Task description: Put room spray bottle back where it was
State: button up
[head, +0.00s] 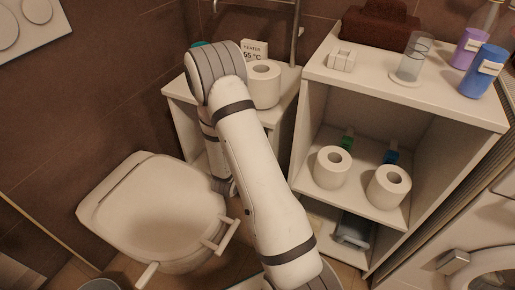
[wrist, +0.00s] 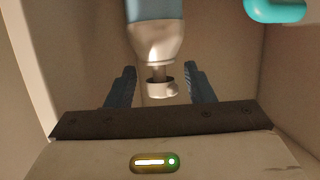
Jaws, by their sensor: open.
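A bottle with a light blue body, silver shoulder and pale cap (wrist: 160,50), apparently the room spray bottle, shows upside down in the wrist view. It is between the two dark fingers of my gripper (wrist: 160,70). The fingers are apart, with a visible gap on each side of the cap. Whether the bottle rests on a surface is cut off by the frame top. In the head view my arm reaches down by the small white cabinet (head: 179,90), and it hides the gripper and the bottle.
Pale walls flank the bottle, with a teal object (wrist: 275,10) at upper right. The head view shows a toilet (head: 165,205) at left and a roll (head: 264,84) on the small cabinet. A larger shelf unit (head: 330,75) at right holds bottles, a glass and rolls.

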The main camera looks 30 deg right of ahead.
jog(key=s+a+r+n+g+y, duration=0.1)
jog(key=s+a+r+n+y, duration=0.25)
jog(key=a+r+y, duration=0.95)
jog(key=s+r+n+g, duration=0.3)
jog(key=s+r, duration=0.1)
jog(key=s, duration=0.6)
jog(key=s+a+r+n+g+h+p, duration=0.1)
jog(key=s+r+n+g, duration=0.2)
jog(key=s, duration=0.7)
jog(key=shift+s+a+r+n+g+h, duration=0.3)
jog(key=shift+r+g, duration=0.2)
jog(key=shift+r, duration=0.45)
